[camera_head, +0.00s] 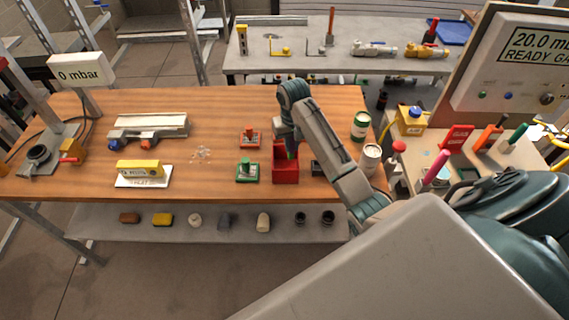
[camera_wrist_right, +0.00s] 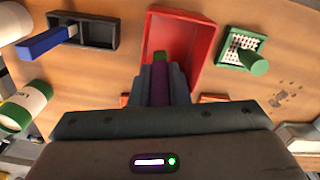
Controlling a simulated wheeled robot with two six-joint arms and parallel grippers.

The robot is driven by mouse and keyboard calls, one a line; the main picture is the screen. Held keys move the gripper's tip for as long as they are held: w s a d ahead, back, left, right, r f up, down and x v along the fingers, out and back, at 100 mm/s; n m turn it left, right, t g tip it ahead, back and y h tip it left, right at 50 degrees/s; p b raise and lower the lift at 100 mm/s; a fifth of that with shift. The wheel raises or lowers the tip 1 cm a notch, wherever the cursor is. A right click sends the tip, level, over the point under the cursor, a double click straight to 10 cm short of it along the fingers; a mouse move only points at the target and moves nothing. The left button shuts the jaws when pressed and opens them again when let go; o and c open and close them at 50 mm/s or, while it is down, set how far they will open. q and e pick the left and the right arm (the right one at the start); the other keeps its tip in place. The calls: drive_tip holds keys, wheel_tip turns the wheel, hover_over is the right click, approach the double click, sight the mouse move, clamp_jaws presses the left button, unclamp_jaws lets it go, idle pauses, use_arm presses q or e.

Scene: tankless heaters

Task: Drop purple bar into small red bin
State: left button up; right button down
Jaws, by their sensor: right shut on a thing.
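The small red bin (camera_head: 286,172) stands on the wooden table near its front edge. It also shows in the wrist view (camera_wrist_right: 195,35), open side toward the camera. My right gripper (camera_head: 289,149) reaches down from above at the bin. The fingers are over the bin's near left part in that view. Whether the bar touches the bin floor cannot be told. My left gripper is not in view.
A green-based fixture (camera_head: 247,171) and a red-based one (camera_head: 249,139) stand left of the bin. A dark tray (camera_wrist_right: 98,32) with a blue bar (camera_wrist_right: 45,42) lies on its other side. Cans (camera_head: 360,126) stand at the right. The table's middle left is mostly clear.

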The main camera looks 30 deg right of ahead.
sight(291, 150)
drive_tip(key=f, duration=0.3)
drive_tip(key=shift+w, duration=0.3)
drive_tip(key=shift+f, duration=0.35)
drive_tip(key=shift+s, duration=0.15)
drive_tip(key=c, duration=1.3)
unclamp_jaws()
drive_tip(key=shift+a, duration=0.15)
drive_tip(key=shift+d, duration=0.2)
